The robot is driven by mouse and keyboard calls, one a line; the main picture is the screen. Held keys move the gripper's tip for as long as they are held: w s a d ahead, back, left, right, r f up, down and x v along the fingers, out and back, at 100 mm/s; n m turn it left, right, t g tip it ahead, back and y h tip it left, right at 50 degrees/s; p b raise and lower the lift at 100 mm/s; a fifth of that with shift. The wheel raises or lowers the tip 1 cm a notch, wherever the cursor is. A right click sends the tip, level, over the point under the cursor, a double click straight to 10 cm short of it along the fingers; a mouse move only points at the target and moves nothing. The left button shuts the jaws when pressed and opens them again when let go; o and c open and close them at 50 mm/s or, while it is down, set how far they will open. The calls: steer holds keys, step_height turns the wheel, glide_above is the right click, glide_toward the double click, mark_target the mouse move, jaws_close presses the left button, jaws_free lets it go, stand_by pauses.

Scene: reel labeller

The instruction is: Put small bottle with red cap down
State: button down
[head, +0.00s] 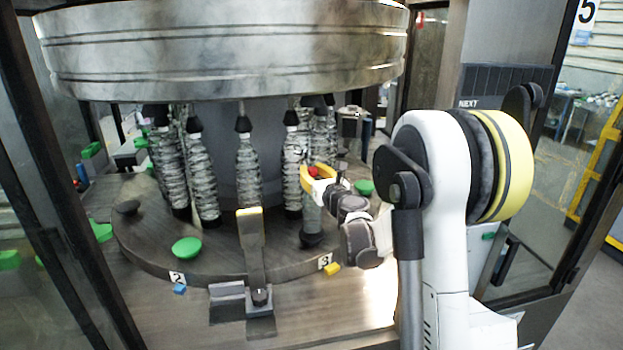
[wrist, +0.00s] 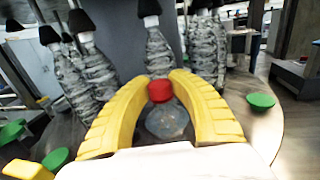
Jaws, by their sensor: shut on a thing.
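My gripper (head: 312,178), with yellow fingers, is at the right front of the round machine table in the head view. It is shut around the small bottle with the red cap (head: 314,171). In the wrist view, the red cap (wrist: 160,91) shows between the two curved fingers (wrist: 163,80), with the clear bottle body (wrist: 168,122) below it. In the head view, the clear body (head: 312,216) hangs upright under the fingers, above or on a dark round pad (head: 312,240). I cannot tell whether its base touches the pad.
Several wrapped clear bottles (head: 249,170) stand under black holders around the central column, close to my gripper. Green pads (head: 187,248) sit on the round table (head: 150,245). A big metal drum (head: 220,45) overhangs everything.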

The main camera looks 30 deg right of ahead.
steer(key=shift+w+f, duration=0.1)
steer(key=shift+f, duration=0.8)
steer(key=shift+r, duration=0.1)
steer(key=c, duration=1.6)
jaws_free()
steer(key=shift+f, duration=0.2)
steer(key=o, duration=0.4)
